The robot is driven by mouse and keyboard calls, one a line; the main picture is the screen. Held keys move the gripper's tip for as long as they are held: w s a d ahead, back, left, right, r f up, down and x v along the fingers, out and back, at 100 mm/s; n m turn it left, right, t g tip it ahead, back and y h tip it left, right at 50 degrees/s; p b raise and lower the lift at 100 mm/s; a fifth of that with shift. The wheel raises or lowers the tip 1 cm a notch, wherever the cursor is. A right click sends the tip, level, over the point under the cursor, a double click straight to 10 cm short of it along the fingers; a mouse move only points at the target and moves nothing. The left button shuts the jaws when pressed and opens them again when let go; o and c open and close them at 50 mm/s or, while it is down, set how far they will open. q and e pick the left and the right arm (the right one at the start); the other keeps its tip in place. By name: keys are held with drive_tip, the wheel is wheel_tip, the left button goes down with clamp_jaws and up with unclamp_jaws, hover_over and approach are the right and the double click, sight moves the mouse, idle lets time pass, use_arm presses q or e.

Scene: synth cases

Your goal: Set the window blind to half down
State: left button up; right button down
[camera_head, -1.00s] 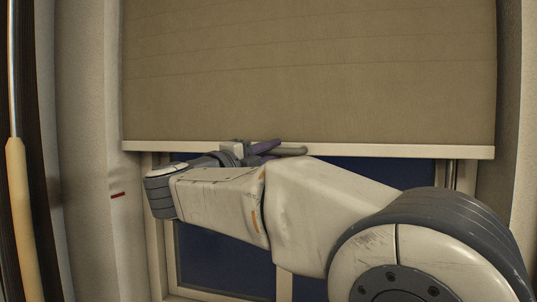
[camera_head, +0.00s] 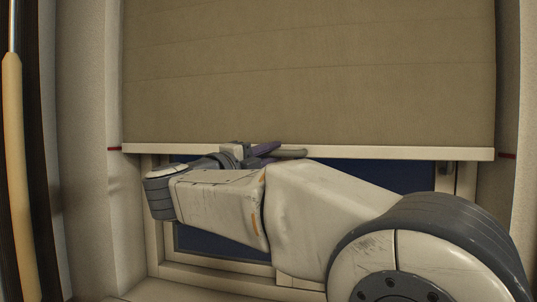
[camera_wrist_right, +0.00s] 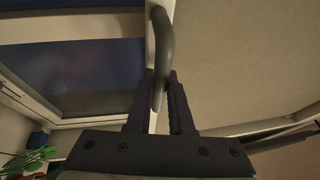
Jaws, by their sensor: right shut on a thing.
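The tan window blind (camera_head: 310,70) hangs over the upper part of the window, with a pale bottom rail (camera_head: 400,153). A grey curved handle (camera_head: 291,154) sits at the middle of the rail. My right gripper (camera_head: 262,152) is shut on the handle; in the right wrist view the handle (camera_wrist_right: 163,45) runs down between the two dark fingers (camera_wrist_right: 165,95). Red marks show on the left side wall (camera_head: 115,149) and right side wall (camera_head: 507,155). The rail is about level with both marks. My left gripper is not in view.
Below the rail are dark blue panes (camera_head: 390,172) in a pale frame, with a sill (camera_head: 140,292) at the bottom. A pale-handled pole (camera_head: 18,180) stands at the far left. Green leaves (camera_wrist_right: 30,160) show in the right wrist view.

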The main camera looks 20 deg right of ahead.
drive_tip(key=c, duration=0.8)
unclamp_jaws()
drive_tip(key=shift+a, duration=0.1)
drive_tip(key=b+v, duration=0.1)
drive_tip(key=v, duration=0.9)
drive_tip(key=shift+b, duration=0.35)
drive_tip(key=shift+s+a, duration=0.1)
drive_tip(key=shift+s, duration=0.05)
